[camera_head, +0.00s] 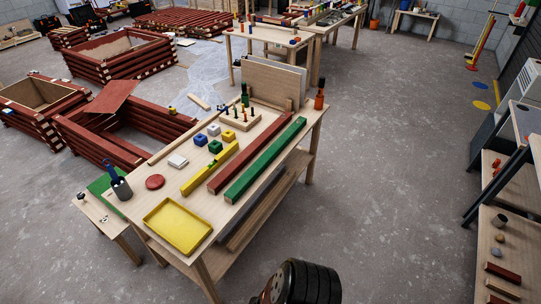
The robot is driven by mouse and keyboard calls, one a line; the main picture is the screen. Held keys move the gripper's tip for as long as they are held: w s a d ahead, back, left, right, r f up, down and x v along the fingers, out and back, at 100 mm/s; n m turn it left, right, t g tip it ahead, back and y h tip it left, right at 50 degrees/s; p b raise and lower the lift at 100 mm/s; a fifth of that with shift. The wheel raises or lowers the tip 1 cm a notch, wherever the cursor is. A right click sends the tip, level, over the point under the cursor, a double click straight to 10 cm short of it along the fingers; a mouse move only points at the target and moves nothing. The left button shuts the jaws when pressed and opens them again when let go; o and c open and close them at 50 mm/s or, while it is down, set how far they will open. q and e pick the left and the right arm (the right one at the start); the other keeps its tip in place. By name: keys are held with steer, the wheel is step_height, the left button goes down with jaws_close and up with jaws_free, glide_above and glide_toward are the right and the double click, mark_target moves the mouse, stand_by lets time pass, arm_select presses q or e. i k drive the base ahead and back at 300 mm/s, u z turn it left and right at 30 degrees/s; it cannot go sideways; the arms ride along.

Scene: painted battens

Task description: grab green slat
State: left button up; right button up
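The green slat (266,160) lies on the wooden workbench (232,222) along its right edge. It runs from lower left to upper right. A red slat (248,154) lies beside it on the left, roughly parallel and with a narrow gap. A shorter yellow slat (208,170) lies further left. Nothing covers the green slat. A dark ribbed part at the bottom middle looks like part of my own arm, well below the bench. Neither of my grippers shows.
A yellow tray (178,226) sits at the bench's near end. Small blocks (214,147), a red disc (155,182), a peg board (240,119) and bottles (319,99) share the top. Open floor (400,180) lies right of the bench, before a shelf (505,245).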

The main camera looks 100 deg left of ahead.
mark_target(232, 195)
steer(key=u, duration=2.35)
steer(key=i, duration=3)
steer(key=u, duration=4.05)
